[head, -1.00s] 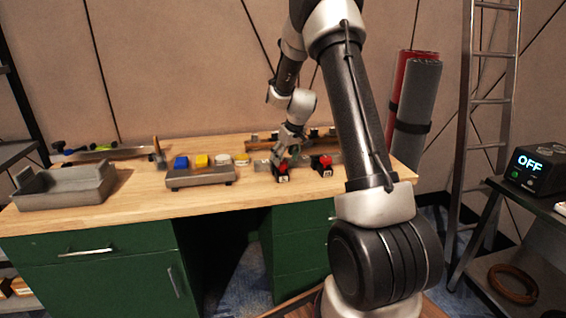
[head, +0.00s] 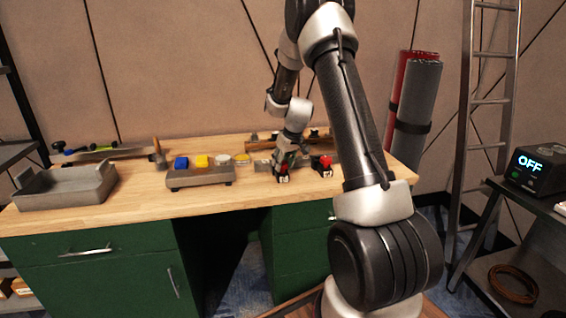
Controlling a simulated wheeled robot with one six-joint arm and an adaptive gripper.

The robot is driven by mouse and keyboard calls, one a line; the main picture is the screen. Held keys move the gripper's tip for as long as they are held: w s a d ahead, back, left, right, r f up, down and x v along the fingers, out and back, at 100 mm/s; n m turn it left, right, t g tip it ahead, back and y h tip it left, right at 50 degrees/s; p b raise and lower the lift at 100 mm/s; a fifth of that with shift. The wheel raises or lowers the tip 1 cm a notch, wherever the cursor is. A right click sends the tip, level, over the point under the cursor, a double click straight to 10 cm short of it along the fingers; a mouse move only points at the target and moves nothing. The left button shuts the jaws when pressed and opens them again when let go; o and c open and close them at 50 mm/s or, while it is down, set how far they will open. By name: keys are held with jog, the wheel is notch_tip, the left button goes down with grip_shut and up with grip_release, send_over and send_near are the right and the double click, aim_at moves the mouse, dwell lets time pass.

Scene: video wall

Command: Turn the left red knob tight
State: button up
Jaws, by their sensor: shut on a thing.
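The left red knob (head: 283,170) sits on a small dark base near the front right of the wooden workbench. My gripper (head: 283,165) reaches down from above and is shut on the left red knob; the fingers hide much of it. A second red knob (head: 324,161) on a dark base stands just to the right, apart from my gripper. How far the left knob is turned is too small to tell.
A grey tray with blue, yellow and white items (head: 201,177) stands left of my gripper. A grey open bin (head: 65,190) is at the bench's left. Tools lie along the back. A ladder (head: 488,120) and a box reading OFF (head: 537,170) are at right.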

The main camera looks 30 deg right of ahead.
jog(key=m, duration=0.2)
jog(key=m+h, duration=0.1)
jog(key=m, duration=0.1)
jog(key=shift+a+m+h, duration=0.15)
jog(key=shift+m+h, duration=0.15)
jog(key=m+h, duration=0.1)
jog(key=m, duration=0.1)
jog(key=m+g, duration=0.1)
jog(key=m, duration=0.2)
jog(key=shift+w+a+h, duration=0.1)
jog(key=shift+h, duration=0.3)
jog(key=m+g, duration=0.1)
jog(key=m, duration=0.1)
jog(key=m+g+h, duration=0.1)
jog(key=m, duration=0.2)
jog(key=shift+w+m, duration=0.1)
jog(key=shift+m, duration=0.2)
jog(key=shift+m+g, duration=0.8)
jog(key=shift+m, duration=1.5)
jog(key=o, duration=1)
jog(key=shift+w, duration=0.1)
jog(key=shift+h, duration=0.3)
